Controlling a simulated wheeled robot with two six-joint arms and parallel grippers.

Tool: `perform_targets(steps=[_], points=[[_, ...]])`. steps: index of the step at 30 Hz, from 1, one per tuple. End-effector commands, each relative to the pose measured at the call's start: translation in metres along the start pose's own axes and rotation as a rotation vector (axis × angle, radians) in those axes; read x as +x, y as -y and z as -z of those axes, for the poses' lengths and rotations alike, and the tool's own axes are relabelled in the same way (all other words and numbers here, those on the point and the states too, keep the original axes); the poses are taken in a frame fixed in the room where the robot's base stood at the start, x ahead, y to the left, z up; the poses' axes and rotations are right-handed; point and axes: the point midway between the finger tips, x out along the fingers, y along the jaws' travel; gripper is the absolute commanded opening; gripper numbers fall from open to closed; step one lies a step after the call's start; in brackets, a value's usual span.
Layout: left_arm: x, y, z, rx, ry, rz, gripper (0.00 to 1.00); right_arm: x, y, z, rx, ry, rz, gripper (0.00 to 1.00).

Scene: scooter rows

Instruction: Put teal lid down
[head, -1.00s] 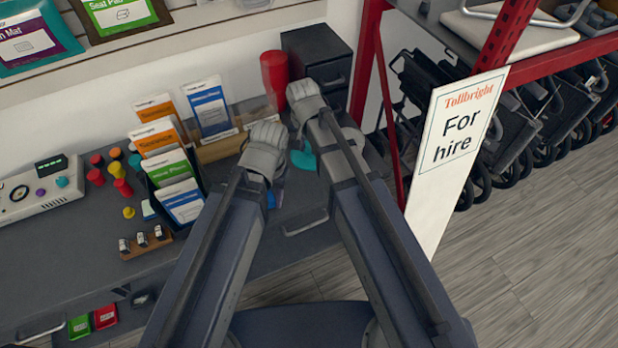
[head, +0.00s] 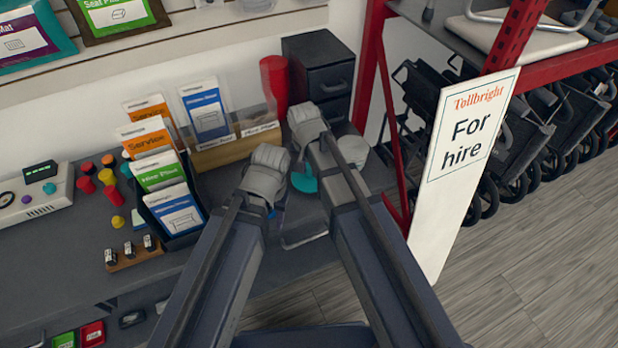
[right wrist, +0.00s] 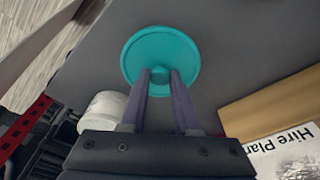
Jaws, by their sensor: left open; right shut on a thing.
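The teal lid (right wrist: 160,50) is a round disc with a small knob in the right wrist view. My right gripper (right wrist: 160,80) is shut on its knob, with the lid flat over or on the grey counter; I cannot tell whether it touches. In the head view the lid (head: 304,181) shows partly beneath my right gripper (head: 305,165). My left gripper (head: 270,195) is to its left, near the counter's front edge; its fingers are mostly hidden by its own wrist, and I see nothing held.
A white cylinder (head: 353,150) stands right of my right gripper. A red cup (head: 274,85) and a dark drawer box (head: 318,75) are behind. Leaflet holders (head: 165,180) stand to the left. A red rack post (head: 368,65) and a hire sign (head: 462,140) are to the right.

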Motion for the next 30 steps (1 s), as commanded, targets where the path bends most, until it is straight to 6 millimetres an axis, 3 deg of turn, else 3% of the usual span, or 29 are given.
perform_targets(steps=[1,6,20,21,28,30], points=[[0.011,-0.001,0.001,0.0,0.0,0.0,0.5,0.011,0.0,-0.002,0.0,0.0,0.0,0.0],[0.031,-0.003,0.002,0.0,0.0,0.0,0.5,0.031,0.0,-0.005,0.0,0.0,0.0,0.0],[0.035,-0.003,0.002,0.0,0.0,0.0,0.5,0.035,0.0,-0.005,0.0,0.0,0.0,0.0],[0.034,-0.003,0.002,0.0,0.0,0.0,0.5,0.034,0.0,-0.005,0.0,0.0,0.0,0.33],[0.034,-0.003,0.002,0.0,0.0,0.0,0.5,0.033,0.0,-0.005,0.0,0.0,0.0,0.59],[0.034,-0.003,0.002,0.0,0.0,0.0,0.5,0.033,0.0,-0.005,0.0,0.0,0.0,0.6]])
